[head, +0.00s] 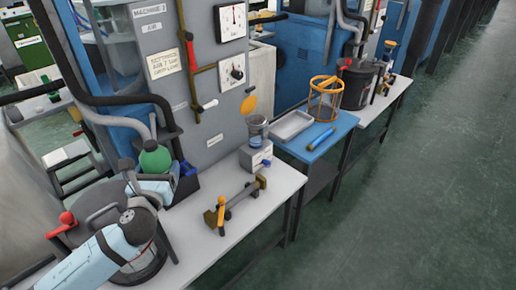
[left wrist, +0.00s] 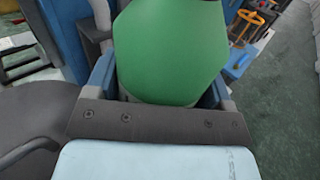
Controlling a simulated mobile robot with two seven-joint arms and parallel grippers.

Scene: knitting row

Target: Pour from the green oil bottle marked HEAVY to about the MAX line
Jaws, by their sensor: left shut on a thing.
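The green bottle (head: 155,158) stands roughly upright at the left of the near bench, and it fills the middle of the left wrist view (left wrist: 172,50). No HEAVY mark is readable on it. My left gripper (head: 158,176) is shut on the bottle, with a finger on each side of it in the left wrist view. A clear cup (head: 256,130) sits on a small pale box (head: 256,158) at the machine's front, right of the bottle. A MAX line cannot be made out at this size. My right gripper is not in view.
A brass and dark metal fixture (head: 226,205) stands on the pale bench (head: 262,212). A dark pot with a red knob (head: 67,218) is at the lower left, partly behind my arm. A blue table (head: 338,132) holds a tray (head: 291,126) and an orange wire basket (head: 324,98).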

